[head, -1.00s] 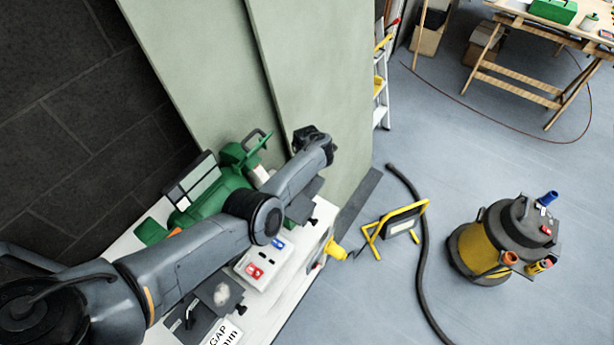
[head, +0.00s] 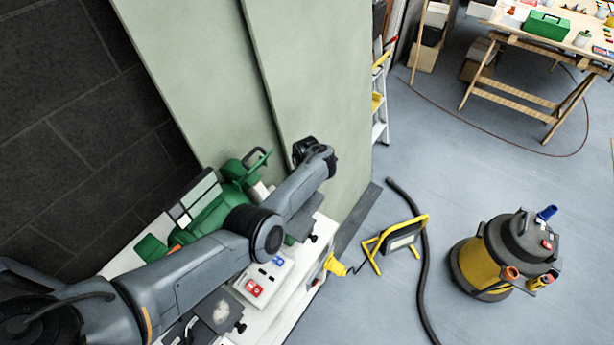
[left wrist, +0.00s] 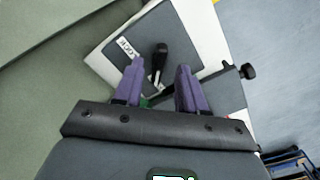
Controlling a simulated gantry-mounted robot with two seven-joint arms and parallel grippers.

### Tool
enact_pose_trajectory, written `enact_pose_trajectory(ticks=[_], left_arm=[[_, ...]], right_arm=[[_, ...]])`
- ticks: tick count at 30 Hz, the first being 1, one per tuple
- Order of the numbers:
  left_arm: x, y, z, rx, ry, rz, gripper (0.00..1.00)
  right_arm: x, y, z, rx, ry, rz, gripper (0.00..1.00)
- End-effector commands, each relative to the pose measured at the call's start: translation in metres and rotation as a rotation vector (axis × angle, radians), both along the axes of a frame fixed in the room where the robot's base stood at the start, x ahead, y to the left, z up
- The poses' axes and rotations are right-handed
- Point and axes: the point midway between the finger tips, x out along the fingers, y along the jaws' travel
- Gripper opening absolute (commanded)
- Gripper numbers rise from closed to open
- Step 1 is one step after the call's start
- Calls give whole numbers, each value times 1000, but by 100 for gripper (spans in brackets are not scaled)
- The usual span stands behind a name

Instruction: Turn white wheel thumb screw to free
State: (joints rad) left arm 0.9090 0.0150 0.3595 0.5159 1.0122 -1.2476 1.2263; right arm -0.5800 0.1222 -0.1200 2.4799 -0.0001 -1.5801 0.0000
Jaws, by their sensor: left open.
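In the left wrist view my left gripper (left wrist: 160,85) has its two purple fingers apart. A black lever handle (left wrist: 160,58) on a dark grey plate (left wrist: 195,58) shows between and beyond the fingertips; I cannot tell whether they touch it. A black thumb screw (left wrist: 249,71) sticks out at the plate's right side, clear of the fingers. In the head view this thumb screw (head: 313,238) is at the bench's right edge, and a second black thumb screw (head: 240,327) is nearer. A round white patch (head: 221,311) lies on the nearer grey plate. My left fingers are hidden there.
A green machine (head: 215,208) stands behind my arm, against pale green panels (head: 310,80). A switch box (head: 264,278) and a yellow plug (head: 335,265) are nearby. A work lamp (head: 400,238), a hose and a vacuum (head: 505,255) stand on the floor at right.

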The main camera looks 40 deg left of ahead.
Motion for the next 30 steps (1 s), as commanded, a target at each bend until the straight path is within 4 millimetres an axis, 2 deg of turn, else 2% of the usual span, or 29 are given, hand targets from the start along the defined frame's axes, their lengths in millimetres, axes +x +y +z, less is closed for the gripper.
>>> enact_pose_trajectory(ticks=[1,3,12,18,30], left_arm=[[1,0,13,0,-3,0,40],[1,0,26,2,-3,0,40],[0,0,69,0,0,0,40],[0,0,81,0,0,-1,40],[0,0,81,0,0,0,40]], right_arm=[[0,0,6,0,0,0,43],[0,0,11,0,0,0,43],[0,0,24,1,0,-1,43],[0,1,26,3,-1,-1,43],[0,1,26,4,0,-3,43]])
